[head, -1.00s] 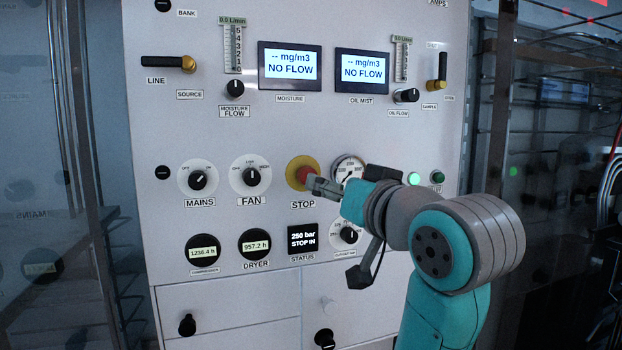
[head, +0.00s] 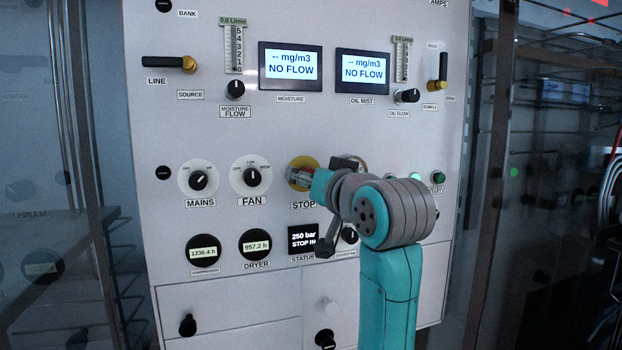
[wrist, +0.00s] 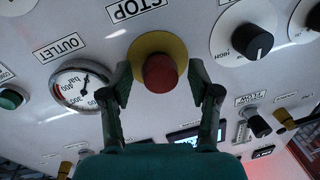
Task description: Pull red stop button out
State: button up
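The red stop button (wrist: 160,71) sits on a round yellow plate (wrist: 157,47) on the panel, shown upside down in the wrist view. In the head view the yellow plate (head: 302,161) shows above the STOP label, and my gripper covers most of the button. My gripper (wrist: 159,82) is open, with one finger on each side of the button. I see gaps between the fingers and the button in the wrist view. The status display (head: 303,239) reads 250 bar, with STOP IN partly covered by my arm.
The pressure gauge (wrist: 82,85) is beside one finger, and the FAN knob (wrist: 252,42) is on the other side. The MAINS knob (head: 198,180) is further left. The two upper screens (head: 290,67) read NO FLOW.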

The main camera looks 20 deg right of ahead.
grip_shut()
jog(key=shift+s, duration=0.7)
jog(key=shift+o, duration=0.7)
grip_release()
jog(key=s+d, duration=0.1)
jog(key=s, duration=1.1)
jog(key=shift+d, duration=0.15)
